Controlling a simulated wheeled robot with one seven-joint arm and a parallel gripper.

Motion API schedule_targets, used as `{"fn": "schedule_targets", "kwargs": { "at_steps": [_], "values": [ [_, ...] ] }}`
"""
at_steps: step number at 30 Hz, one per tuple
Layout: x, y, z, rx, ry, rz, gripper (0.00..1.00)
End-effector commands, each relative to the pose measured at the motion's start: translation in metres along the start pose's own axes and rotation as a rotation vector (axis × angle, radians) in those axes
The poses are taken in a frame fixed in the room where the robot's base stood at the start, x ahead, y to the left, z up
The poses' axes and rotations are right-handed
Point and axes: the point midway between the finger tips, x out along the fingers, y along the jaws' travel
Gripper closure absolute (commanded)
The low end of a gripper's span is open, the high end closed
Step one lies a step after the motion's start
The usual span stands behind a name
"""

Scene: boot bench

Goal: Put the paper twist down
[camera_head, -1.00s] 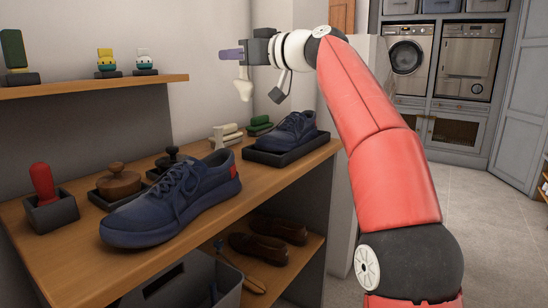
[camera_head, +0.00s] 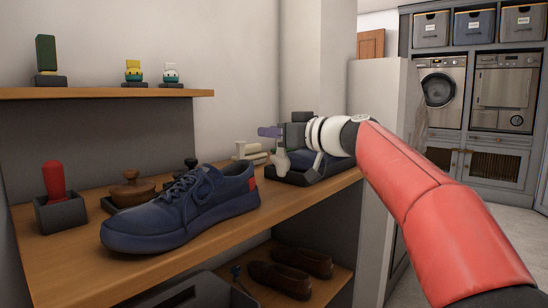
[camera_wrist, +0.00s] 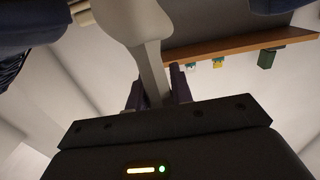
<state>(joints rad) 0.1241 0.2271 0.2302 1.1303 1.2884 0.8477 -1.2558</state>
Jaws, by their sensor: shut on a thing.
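The paper twist (camera_head: 282,162) is a pale, whitish piece with a wider lower end. My gripper (camera_head: 270,132), with purple fingers, is shut on its narrow upper part. The twist hangs down in front of the dark tray (camera_head: 296,178) at the bench's far end. I cannot tell whether its lower end touches anything. In the wrist view the twist (camera_wrist: 140,22) runs up from between the fingers (camera_wrist: 158,88), its wide end cut off at the top edge. My gripper and wrist partly hide the far navy shoe in that tray.
A large navy shoe (camera_head: 185,210) fills the bench's near middle. Bench top (camera_head: 285,205) is bare along the front edge. Brown shoes (camera_head: 290,276) lie below.

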Motion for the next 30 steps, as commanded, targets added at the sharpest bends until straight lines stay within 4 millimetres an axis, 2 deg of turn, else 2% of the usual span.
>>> {"fn": "schedule_targets", "kwargs": {
  "at_steps": [7, 22, 23, 27, 30],
  "values": [
    [0.001, 0.000, 0.034, 0.002, -0.001, 0.000, 1.00],
    [0.001, 0.000, 0.042, -0.001, 0.001, -0.001, 1.00],
    [0.001, 0.000, 0.042, -0.001, 0.001, -0.001, 0.77],
    [0.001, 0.000, 0.041, 0.000, 0.000, -0.001, 0.58],
    [0.001, 0.000, 0.041, 0.000, 0.000, -0.001, 0.56]
  ]
}}
